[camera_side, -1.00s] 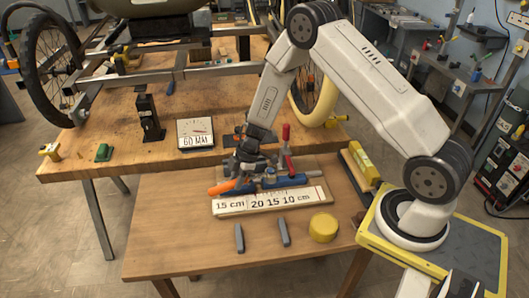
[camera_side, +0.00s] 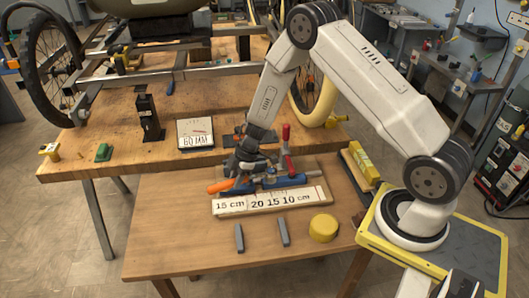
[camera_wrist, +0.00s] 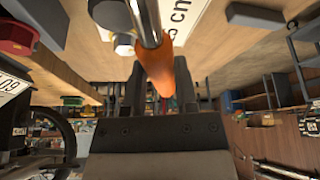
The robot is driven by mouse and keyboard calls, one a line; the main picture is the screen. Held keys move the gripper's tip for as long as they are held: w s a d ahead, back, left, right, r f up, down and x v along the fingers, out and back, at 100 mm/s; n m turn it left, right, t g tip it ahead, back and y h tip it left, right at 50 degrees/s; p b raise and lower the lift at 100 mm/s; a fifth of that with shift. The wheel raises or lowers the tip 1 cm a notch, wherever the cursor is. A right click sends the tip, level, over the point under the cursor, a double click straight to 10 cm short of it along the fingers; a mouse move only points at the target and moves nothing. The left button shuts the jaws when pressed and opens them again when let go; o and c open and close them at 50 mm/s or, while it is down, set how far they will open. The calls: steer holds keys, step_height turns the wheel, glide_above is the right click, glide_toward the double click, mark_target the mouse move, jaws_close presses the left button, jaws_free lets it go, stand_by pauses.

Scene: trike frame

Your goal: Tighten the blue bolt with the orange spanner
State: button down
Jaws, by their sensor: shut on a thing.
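The orange spanner handle (camera_side: 220,186) sticks out left of my gripper (camera_side: 245,168) in the side view, low over the small front table. In the wrist view the orange handle (camera_wrist: 163,72) lies between the two fingers of my gripper (camera_wrist: 158,92), which is shut on it. A silver shaft (camera_wrist: 148,22) runs on from the handle to the top edge. A blue fixture (camera_side: 288,181) with a red-handled clamp (camera_side: 286,140) stands just right of the gripper. I cannot make out the blue bolt or the spanner's contact with it.
A white length scale (camera_side: 270,203) lies in front of the fixture. Two grey pieces (camera_side: 239,238) and a yellow round block (camera_side: 323,228) lie on the front table. A "60 MM" plate (camera_side: 195,133) and a black stand (camera_side: 149,118) are on the bench behind. The front table's left side is clear.

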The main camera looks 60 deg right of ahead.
steer(key=shift+s+a+n, duration=0.3)
steer(key=shift+s+n, duration=0.4)
stand_by(0.9)
steer(key=c, duration=1)
jaws_free()
jaws_close()
steer(key=shift+r, duration=1.7)
steer(key=shift+r, duration=1.85)
